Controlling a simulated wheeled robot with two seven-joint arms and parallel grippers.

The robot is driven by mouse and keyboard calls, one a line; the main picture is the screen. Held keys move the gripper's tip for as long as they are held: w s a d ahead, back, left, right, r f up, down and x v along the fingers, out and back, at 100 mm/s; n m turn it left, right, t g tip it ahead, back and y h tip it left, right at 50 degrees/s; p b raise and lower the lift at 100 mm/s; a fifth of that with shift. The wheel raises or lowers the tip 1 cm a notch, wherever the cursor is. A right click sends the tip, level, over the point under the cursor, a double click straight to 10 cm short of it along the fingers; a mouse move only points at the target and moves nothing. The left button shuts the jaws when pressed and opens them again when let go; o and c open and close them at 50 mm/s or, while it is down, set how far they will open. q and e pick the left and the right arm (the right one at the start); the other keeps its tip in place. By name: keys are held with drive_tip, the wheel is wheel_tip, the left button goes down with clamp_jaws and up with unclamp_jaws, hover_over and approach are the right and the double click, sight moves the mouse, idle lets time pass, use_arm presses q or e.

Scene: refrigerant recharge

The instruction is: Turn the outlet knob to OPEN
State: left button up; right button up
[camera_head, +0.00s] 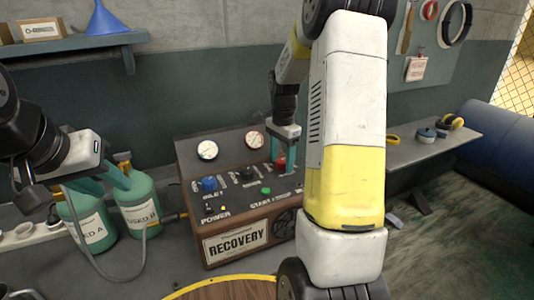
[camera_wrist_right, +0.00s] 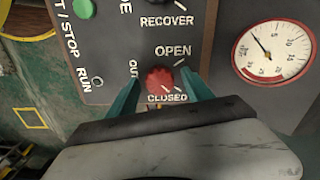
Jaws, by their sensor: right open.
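The red outlet knob (camera_wrist_right: 159,78) is on the dark panel of the recovery machine (camera_head: 235,247), with OPEN printed above it and CLOSED just below. Which way its pointer faces is hard to tell. In the right wrist view my right gripper (camera_wrist_right: 160,100) is open, one teal finger on each side of the knob. I cannot tell if the fingers touch it. In the head view my right gripper (camera_head: 284,150) is above the red knob (camera_head: 281,165), partly covering it. My left gripper (camera_head: 112,178) is at the left by the green bottles, its opening unclear.
Two green bottles, USED A (camera_head: 88,225) and USED B (camera_head: 138,208), stand left of the machine with a grey hose. A blue knob (camera_head: 209,184) and a green button (camera_head: 266,190) share the panel. A red-rimmed gauge (camera_wrist_right: 270,52) is beside the outlet knob.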

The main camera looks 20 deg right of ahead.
clamp_jaws()
drive_tip(key=shift+n, duration=0.5)
drive_tip(key=n, duration=0.3)
drive_tip(key=shift+n, duration=0.4)
drive_tip(key=n, duration=0.4)
drive_tip(key=shift+n, duration=0.3)
drive_tip(key=n, duration=0.4)
drive_tip(key=shift+n, duration=2.2)
